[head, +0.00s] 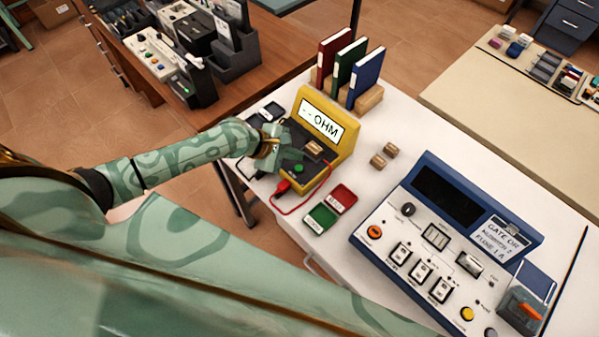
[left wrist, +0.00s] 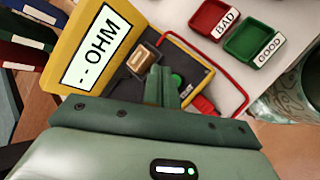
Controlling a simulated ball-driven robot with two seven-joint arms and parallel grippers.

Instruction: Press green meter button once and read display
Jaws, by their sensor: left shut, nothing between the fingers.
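The yellow meter (head: 343,143) stands on the white table, its display (head: 322,122) reading "-- OHM"; the display also shows in the left wrist view (left wrist: 96,52). A round green button (head: 298,169) sits on the meter's dark front panel and shows partly beside my fingers in the left wrist view (left wrist: 177,80). My left gripper (head: 288,158) is shut and empty, its fingertips over the panel close to the button. I cannot tell whether they touch it. My right gripper is in neither view.
A small tan block (head: 314,147) sits on the meter panel, near a red lead (head: 302,204). A red BAD tray (head: 343,197) and a green GOOD tray (head: 320,218) lie in front. Binders (head: 365,76) stand behind. A blue-framed control panel (head: 448,215) fills the right.

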